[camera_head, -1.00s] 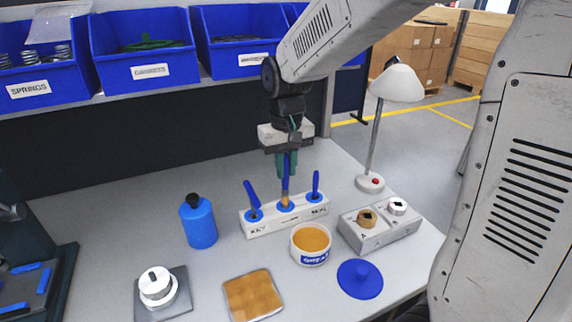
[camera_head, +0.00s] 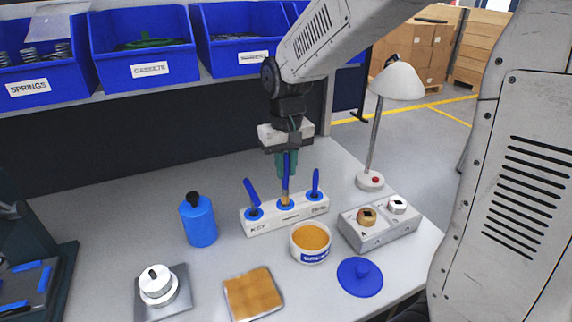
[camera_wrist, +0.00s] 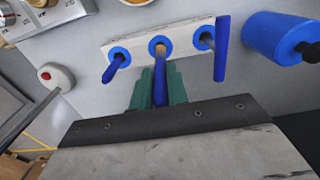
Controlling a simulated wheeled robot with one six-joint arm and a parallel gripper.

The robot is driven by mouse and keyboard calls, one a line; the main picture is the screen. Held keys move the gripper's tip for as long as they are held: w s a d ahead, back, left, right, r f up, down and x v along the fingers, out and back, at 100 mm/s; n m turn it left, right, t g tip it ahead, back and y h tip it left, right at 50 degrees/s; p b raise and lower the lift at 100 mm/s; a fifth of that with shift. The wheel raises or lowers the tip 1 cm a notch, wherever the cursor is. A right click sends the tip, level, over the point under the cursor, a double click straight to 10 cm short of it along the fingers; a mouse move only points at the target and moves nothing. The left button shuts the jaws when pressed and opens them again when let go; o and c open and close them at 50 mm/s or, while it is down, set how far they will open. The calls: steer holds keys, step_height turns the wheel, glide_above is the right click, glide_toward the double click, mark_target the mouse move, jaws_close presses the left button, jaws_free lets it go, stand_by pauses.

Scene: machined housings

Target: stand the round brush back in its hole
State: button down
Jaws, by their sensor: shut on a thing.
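The round brush (camera_head: 285,188) has a blue handle and a tan lower part. It stands upright in the middle hole of the white rack (camera_head: 268,220), with its lower end at the blue ring. My gripper (camera_head: 286,170) is above the rack, its green fingers shut on the brush handle. In the wrist view the brush (camera_wrist: 160,80) runs between the fingers (camera_wrist: 160,88) down to the middle ring. How deep its tip sits is hidden. Two other blue-handled tools stand in the outer holes, a leaning left one (camera_head: 251,192) and a right one (camera_head: 316,184).
An open grease tub (camera_head: 312,256) stands in front of the rack, its blue lid (camera_head: 360,279) to the right. A blue bottle (camera_head: 199,222) is left of the rack. A grey fixture block (camera_head: 380,232) and a lamp (camera_head: 370,182) are at right. A tan pad (camera_head: 253,294) lies in front.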

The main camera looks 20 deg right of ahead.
mark_target(286, 155)
steer(key=shift+f, duration=1.4)
stand_by(0.5)
steer(key=c, duration=1.3)
jaws_free()
steer(key=shift+r, duration=0.1)
step_height(286, 155, up, 8)
steer(key=shift+f, duration=0.15)
steer(key=s+d+r, duration=0.1)
steer(key=s, duration=1.1)
steer(key=s+d+r+t, duration=0.1)
steer(key=s+d, duration=0.1)
steer(key=s, duration=1)
steer(key=shift+s, duration=0.25)
